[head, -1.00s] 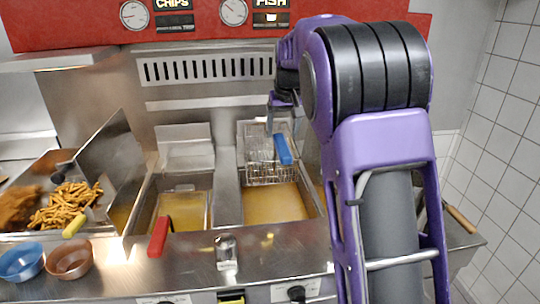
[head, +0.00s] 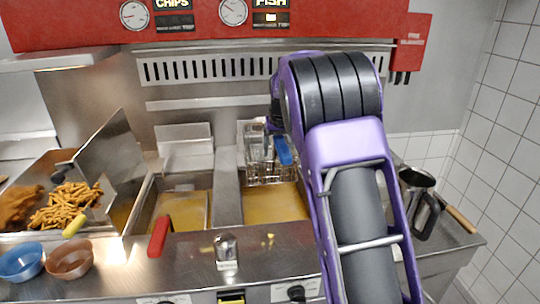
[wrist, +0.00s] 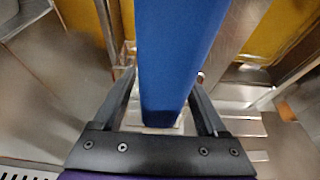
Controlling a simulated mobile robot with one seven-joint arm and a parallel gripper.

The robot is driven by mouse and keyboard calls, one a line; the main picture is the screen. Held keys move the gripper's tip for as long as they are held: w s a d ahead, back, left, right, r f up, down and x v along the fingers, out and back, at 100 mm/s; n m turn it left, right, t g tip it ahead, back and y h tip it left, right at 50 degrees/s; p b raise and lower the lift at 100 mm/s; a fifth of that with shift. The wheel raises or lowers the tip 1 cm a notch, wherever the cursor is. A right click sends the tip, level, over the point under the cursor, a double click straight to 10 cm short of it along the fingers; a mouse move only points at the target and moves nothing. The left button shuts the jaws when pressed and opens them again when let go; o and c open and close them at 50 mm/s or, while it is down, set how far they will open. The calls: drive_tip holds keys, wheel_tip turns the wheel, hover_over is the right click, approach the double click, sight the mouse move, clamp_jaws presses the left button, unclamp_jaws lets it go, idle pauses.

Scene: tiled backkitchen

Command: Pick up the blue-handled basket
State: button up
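The blue handle (head: 283,151) of a wire basket (head: 268,172) slants up over the right fryer well in the head view. The basket hangs at the well's back, above the yellow oil. In the wrist view the blue handle (wrist: 175,55) runs between the two fingers of my gripper (wrist: 164,82). A narrow gap shows at the left finger; the right finger is very close to the handle, and I cannot tell whether it touches. My gripper looks open around the handle. In the head view my arm hides part of the gripper.
A red handle (head: 159,236) sticks out at the left well. Chips (head: 66,206) lie in a tray at the left, near blue (head: 20,263) and brown (head: 70,258) bowls. A shaker (head: 226,252) stands on the front ledge. A metal jug (head: 418,200) stands at the right.

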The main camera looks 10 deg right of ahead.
clamp_jaws()
drive_tip(key=shift+r, duration=0.1)
idle(1.2)
